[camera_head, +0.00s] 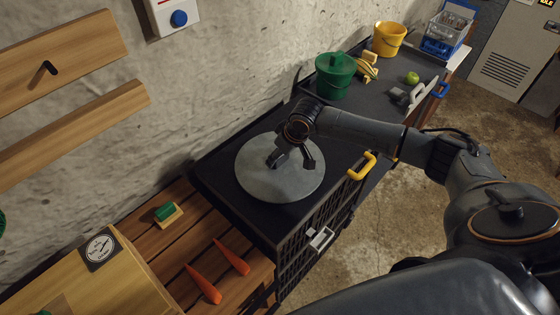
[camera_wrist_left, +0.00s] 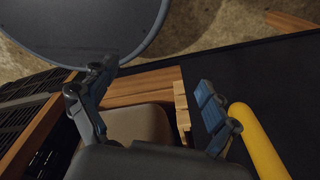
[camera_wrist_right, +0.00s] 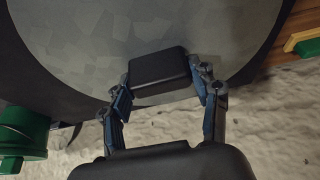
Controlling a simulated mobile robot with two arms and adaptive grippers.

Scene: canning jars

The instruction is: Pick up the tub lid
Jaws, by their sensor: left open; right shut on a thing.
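The tub lid (camera_head: 258,182) is a large round grey disc over the dark worktop in the head view. My right gripper (camera_head: 293,158) is above its middle. In the right wrist view the fingers (camera_wrist_right: 162,82) are shut on the lid's black block handle (camera_wrist_right: 158,72), with the lid's mottled face (camera_wrist_right: 80,40) behind. A dark disc, apparently the lid (camera_wrist_left: 80,25), shows at the top left of the left wrist view. I cannot tell whether the lid touches anything below. My left gripper (camera_wrist_left: 155,80) is open and empty in its wrist view; I do not see it in the head view.
A green lidded pot (camera_head: 335,77), yellow bucket (camera_head: 388,40) and green apple (camera_head: 412,78) stand farther along the worktop. A yellow handle (camera_head: 361,167) sits at its front edge. Two carrots (camera_head: 204,284) and a wooden box (camera_head: 125,280) are on the slatted wood at lower left.

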